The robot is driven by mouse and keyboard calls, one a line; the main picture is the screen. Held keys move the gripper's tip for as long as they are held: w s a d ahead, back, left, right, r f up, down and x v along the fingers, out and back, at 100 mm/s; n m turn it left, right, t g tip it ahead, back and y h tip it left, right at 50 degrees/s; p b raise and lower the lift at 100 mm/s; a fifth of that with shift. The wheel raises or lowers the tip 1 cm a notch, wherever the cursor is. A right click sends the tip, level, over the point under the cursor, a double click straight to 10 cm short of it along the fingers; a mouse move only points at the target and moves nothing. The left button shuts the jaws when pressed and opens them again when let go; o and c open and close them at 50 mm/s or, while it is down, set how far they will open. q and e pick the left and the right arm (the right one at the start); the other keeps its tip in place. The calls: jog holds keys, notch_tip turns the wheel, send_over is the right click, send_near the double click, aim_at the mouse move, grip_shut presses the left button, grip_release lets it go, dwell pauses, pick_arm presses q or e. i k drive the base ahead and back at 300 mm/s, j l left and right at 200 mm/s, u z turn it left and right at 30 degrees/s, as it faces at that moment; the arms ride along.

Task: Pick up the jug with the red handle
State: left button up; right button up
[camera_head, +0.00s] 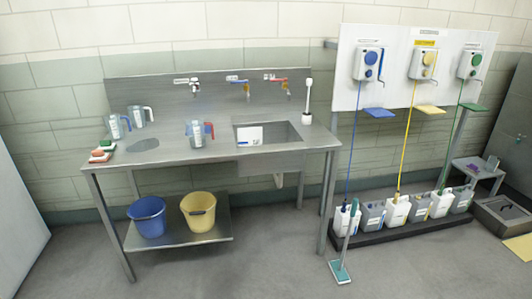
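The jug with the red handle (197,133) stands upright on the steel counter, just left of the sink. It is clear, with a white label, and its red handle is on its right side. Two similar clear jugs stand further left: one with a blue handle (119,127) and one with a grey-looking handle (141,116). Neither of my grippers shows in the head view, so I cannot see whether they are open or shut.
The steel counter (175,154) holds a sink (285,133), a brush (308,100) and red and green scrubbers (102,152). A blue bucket (147,217) and yellow bucket (199,211) sit on its lower shelf. Several bottles stand right. Floor in front is clear.

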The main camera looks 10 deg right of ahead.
aim_at(195, 129)
jog(key=i+l+u, duration=0.1)
jog(key=i+l, duration=0.95)
jog(key=l, duration=0.15)
